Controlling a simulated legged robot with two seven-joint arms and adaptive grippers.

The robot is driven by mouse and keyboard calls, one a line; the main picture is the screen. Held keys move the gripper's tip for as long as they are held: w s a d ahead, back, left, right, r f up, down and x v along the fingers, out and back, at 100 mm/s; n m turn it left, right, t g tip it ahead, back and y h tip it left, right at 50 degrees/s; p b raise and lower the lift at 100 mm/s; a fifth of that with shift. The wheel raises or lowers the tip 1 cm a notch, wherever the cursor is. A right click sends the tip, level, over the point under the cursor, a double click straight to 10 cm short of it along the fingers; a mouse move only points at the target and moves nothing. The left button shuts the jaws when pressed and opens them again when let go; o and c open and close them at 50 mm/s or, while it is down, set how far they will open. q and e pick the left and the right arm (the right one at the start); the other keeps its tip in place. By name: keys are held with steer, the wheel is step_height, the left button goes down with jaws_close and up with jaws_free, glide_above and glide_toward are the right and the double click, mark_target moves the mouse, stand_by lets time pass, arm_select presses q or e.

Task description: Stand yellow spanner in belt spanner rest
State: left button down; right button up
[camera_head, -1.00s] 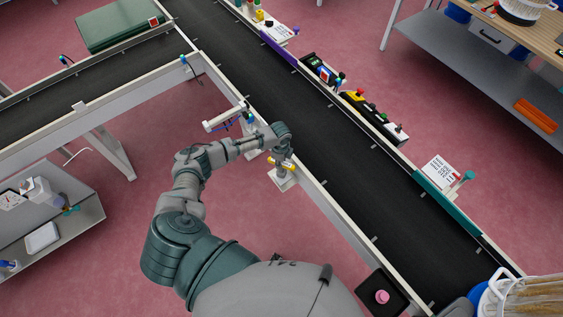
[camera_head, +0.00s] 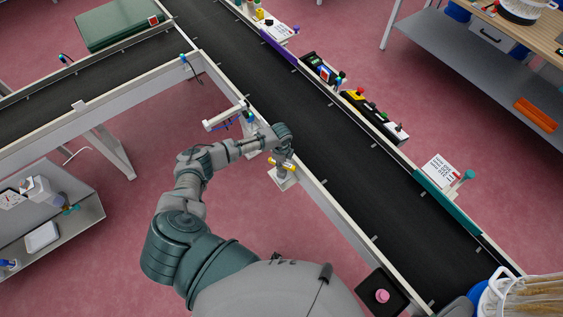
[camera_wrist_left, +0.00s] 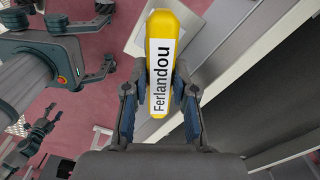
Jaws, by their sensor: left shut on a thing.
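In the head view my left gripper (camera_head: 283,158) points down beside the near rail of the conveyor, with a small yellow part of the spanner (camera_head: 291,165) showing. A pale plate (camera_head: 286,182), perhaps the belt spanner rest, is just below. I cannot tell whether the spanner touches it. My right gripper is not in view.
The dark conveyor belt (camera_head: 345,190) runs right beside my left gripper. A white bracket with blue cable (camera_head: 225,118) stands close to its left. A black box with a pink button (camera_head: 381,297) sits by the near rail.

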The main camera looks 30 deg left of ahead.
arm_select(q)
steer(key=shift+f+b, duration=0.3)
steer(key=shift+f, duration=0.25)
steer(key=c, duration=0.8)
jaws_free()
steer(key=shift+c, duration=0.2)
